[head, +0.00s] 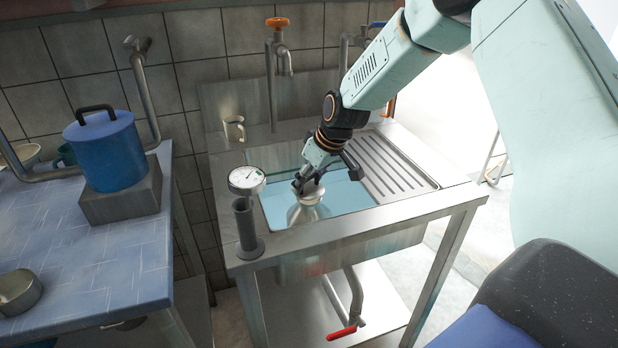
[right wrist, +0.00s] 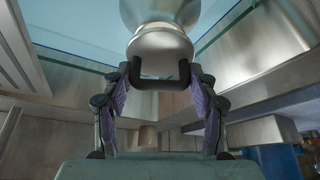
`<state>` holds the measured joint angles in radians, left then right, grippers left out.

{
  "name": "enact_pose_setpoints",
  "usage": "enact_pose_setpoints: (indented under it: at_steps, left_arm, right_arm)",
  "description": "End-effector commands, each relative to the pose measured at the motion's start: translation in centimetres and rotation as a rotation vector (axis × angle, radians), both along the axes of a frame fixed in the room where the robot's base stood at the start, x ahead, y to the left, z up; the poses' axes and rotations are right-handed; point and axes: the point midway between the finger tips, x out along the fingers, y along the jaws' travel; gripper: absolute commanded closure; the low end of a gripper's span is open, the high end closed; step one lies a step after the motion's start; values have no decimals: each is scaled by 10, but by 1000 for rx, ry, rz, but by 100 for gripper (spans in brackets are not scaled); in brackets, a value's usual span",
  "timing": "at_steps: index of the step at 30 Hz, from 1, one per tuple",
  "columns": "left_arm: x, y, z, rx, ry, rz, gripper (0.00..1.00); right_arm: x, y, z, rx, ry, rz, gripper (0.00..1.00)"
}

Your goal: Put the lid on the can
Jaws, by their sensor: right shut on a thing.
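A silver metal can (head: 305,215) stands in the water-filled sink basin (head: 347,204); its rounded upper part also shows in the right wrist view (right wrist: 160,10). The silver lid (right wrist: 160,50), with a black loop handle, is at the can's mouth. My right gripper (head: 308,187) is above the can, pointing down. In the right wrist view its two fingers (right wrist: 160,80) close on the two sides of the handle. The lid looks in line with the mouth, but I cannot tell whether it is fully seated. My left gripper is out of view.
A ribbed drainboard (head: 392,166) lies to the right. Taps, one with an orange handle (head: 277,23), rise behind. A blue pot (head: 106,152) stands on the left table.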

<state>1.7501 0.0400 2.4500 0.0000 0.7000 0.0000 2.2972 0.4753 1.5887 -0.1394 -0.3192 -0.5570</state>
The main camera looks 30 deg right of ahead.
Motion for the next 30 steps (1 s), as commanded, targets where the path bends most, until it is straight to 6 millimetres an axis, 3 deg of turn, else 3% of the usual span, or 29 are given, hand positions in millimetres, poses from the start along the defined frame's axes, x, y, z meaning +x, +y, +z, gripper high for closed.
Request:
enact_pose_setpoints:
  at_steps: [16,25,26,30]
  left_arm:
    - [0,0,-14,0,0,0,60]
    - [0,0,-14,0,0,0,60]
    - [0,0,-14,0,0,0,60]
    - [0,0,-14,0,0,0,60]
  right_arm:
    - [0,0,-17,-1,0,1,58]
    - [0,0,-18,-1,0,1,58]
    - [0,0,-18,-1,0,1,39]
    - [0,0,-18,-1,0,1,28]
